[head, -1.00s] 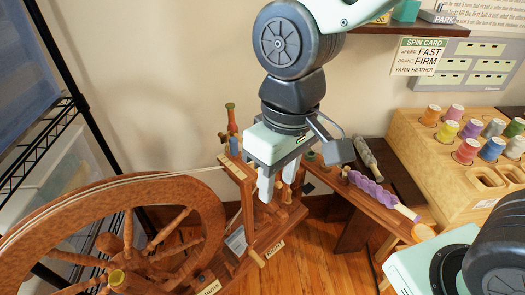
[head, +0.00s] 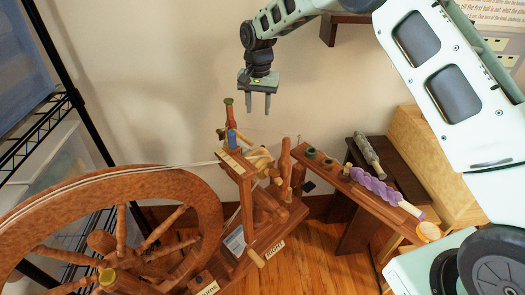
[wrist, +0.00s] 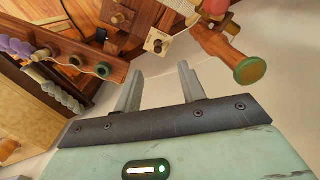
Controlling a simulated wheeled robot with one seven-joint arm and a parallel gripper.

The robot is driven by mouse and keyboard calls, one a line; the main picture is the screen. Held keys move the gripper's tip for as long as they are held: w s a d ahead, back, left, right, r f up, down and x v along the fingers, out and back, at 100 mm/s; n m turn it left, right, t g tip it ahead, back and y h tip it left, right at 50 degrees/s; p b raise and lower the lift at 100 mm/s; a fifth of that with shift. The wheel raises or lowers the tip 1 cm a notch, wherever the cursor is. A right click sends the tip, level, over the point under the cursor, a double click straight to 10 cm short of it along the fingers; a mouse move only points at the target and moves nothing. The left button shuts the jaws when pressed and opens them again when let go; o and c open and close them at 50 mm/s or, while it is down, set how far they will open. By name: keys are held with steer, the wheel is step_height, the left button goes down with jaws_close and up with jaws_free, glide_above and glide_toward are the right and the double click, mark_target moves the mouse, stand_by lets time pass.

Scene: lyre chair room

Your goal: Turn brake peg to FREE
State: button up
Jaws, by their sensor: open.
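The wooden spinning wheel (head: 190,185) stands at the lower left. Its upright post (head: 247,205) carries a pale label plate (head: 236,165) and a post with red and blue bands and a green top (head: 231,125). A pale peg (head: 257,258) sticks out low by another label (head: 275,249). I cannot tell for sure which peg is the brake peg. My gripper (head: 258,112) is open and empty, pointing down above and slightly right of the banded post, near the wall. In the wrist view, its fingers (wrist: 158,82) are apart, with a pale plate and peg (wrist: 157,41) beyond them.
A wooden shelf (head: 328,180) to the right holds a purple yarn spindle (head: 375,187) and small round pots. A black metal rack (head: 75,100) stands left. Open wall surrounds my gripper.

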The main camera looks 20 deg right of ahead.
mark_target(263, 146)
steer(key=shift+m, duration=0.5)
steer(key=f, duration=0.6)
steer(key=w+d+f, duration=0.1)
steer(key=f, duration=0.5)
steer(key=w+d+f, duration=0.1)
steer(key=f, duration=0.6)
jaws_close()
